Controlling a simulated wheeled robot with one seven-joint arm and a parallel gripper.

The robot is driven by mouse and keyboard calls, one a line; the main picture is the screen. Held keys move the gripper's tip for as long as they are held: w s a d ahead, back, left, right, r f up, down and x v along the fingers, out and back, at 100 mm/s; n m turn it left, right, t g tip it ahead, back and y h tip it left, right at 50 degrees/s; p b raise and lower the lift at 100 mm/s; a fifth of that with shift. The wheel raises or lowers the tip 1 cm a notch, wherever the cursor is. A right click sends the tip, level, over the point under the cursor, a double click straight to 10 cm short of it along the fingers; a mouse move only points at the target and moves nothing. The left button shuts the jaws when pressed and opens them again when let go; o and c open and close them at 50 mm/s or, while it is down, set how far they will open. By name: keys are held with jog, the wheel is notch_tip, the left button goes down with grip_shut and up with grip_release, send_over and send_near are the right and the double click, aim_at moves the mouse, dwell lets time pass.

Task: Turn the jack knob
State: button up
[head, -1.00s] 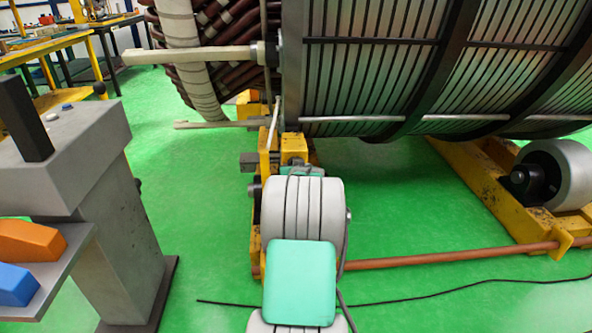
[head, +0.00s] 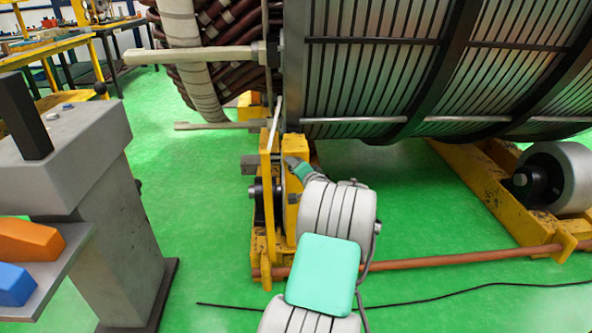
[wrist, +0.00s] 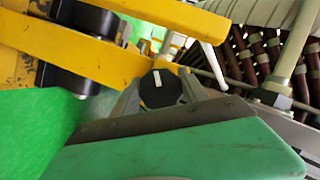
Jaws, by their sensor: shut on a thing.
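The jack knob is a round black knob (wrist: 160,88) with a white mark on its face, seen in the wrist view just beyond my green palm. My gripper (wrist: 158,92) is shut on it, with a grey finger on each side. The white mark stands almost upright in that view. In the head view my grey arm reaches to the yellow jack frame (head: 268,225) under the stator (head: 380,70). My gripper's fingers and the knob are mostly hidden there, so I cannot make out their contact.
A grey pedestal (head: 110,240) with orange and blue blocks stands at the left. A brown bar (head: 450,257) and a black cable (head: 480,285) run low at the right. A grey roller (head: 560,172) supports the stator at the right. Green floor (head: 210,235) is clear between pedestal and jack.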

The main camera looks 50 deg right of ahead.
jog(key=m+t, duration=0.1)
jog(key=m, duration=0.1)
jog(key=m+t, duration=0.1)
jog(key=m, duration=0.2)
jog(key=shift+r+t, duration=0.15)
jog(key=shift+t, duration=0.15)
jog(key=shift+m, duration=0.3)
jog(key=o, duration=1.4)
jog(key=shift+c, duration=0.2)
jog(key=p+v, duration=0.1)
jog(key=v, duration=0.6)
jog(key=shift+s+a+p, duration=0.25)
jog(key=shift+s+p, duration=0.1)
